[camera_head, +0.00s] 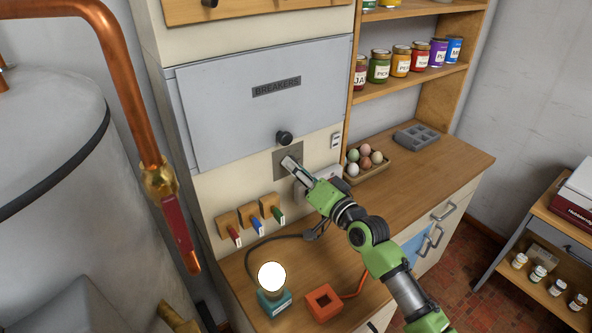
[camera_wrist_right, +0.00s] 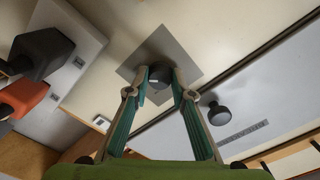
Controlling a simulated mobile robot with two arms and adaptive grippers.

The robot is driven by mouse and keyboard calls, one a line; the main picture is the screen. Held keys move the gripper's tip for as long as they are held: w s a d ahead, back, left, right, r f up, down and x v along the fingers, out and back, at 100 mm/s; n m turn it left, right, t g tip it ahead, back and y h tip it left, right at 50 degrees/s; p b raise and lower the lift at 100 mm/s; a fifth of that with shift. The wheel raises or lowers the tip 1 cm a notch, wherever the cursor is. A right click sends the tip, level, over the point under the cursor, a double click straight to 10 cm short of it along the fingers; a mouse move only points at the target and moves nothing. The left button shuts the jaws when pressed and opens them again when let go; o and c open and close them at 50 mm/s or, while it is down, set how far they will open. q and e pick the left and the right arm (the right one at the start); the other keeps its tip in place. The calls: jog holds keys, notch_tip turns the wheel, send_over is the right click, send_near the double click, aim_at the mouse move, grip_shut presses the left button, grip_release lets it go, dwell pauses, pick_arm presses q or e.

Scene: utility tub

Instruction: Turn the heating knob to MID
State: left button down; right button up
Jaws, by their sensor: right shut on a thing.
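The heating knob (camera_wrist_right: 159,62) is dark and round and sits on a square grey plate (camera_wrist_right: 185,52) on the cream wall. The plate also shows in the head view (camera_head: 279,167), below the breaker door. My right gripper (camera_head: 291,164) reaches to the plate and hides most of the knob there. In the right wrist view its fingers (camera_wrist_right: 160,77) are closed on the two sides of the knob. A small light mark shows on the knob, but I cannot read a setting. My left gripper is not in view.
The grey BREAKERS door (camera_head: 262,105) with its black knob (camera_head: 285,138) is just above. An egg tray (camera_head: 367,170) stands to the right.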

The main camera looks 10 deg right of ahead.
jog(key=shift+n, duration=3.5)
jog(key=o, duration=1.1)
jog(key=v, duration=1.2)
jog(key=shift+d+f, duration=0.1)
jog(key=shift+f, duration=0.05)
